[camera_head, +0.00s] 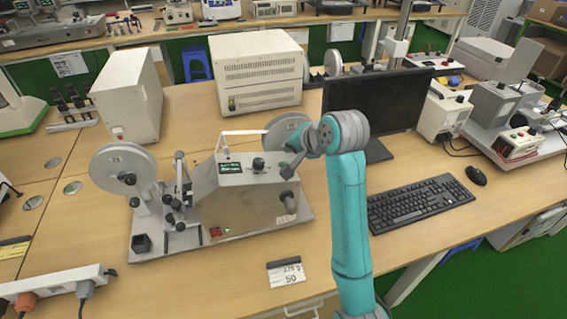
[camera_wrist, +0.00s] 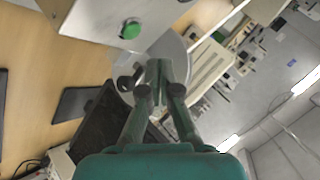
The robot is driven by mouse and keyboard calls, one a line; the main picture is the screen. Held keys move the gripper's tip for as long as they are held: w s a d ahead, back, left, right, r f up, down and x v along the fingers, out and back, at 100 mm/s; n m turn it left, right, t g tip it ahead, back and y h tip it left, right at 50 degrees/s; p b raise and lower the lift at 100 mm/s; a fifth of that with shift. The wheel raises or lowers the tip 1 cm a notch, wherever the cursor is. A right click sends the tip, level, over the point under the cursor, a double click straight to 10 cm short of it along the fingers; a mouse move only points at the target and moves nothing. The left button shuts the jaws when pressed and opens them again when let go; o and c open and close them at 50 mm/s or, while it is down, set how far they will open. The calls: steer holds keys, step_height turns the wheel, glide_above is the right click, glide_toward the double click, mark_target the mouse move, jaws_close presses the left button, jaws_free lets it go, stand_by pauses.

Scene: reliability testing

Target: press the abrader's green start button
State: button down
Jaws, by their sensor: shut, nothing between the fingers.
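The abrader (camera_head: 240,200) is a grey machine on a base plate on the wooden bench, with large reels and a small green display on its sloped top. In the wrist view, the round green button (camera_wrist: 131,30) sits on a pale grey panel of the machine (camera_wrist: 95,22), up and left of my fingertips. My gripper (camera_head: 287,173) is by the right end of the machine's top in the head view. It also shows in the wrist view (camera_wrist: 159,68), with its fingers together and empty, apart from the button. In the head view I cannot make out the button clearly.
A black monitor (camera_head: 365,102), a keyboard (camera_head: 422,203) and a mouse (camera_head: 476,175) are right of the machine. A beige box (camera_head: 256,72) stands behind it. A "50" card (camera_head: 286,273) lies in front, and a power strip (camera_head: 55,283) is front left.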

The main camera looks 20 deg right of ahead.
mark_target(279, 157)
steer(key=shift+a+f, duration=0.25)
steer(key=shift+f, duration=0.85)
steer(key=shift+f, duration=0.1)
stand_by(0.6)
steer(key=shift+a+f, duration=0.1)
steer(key=shift+f, duration=0.2)
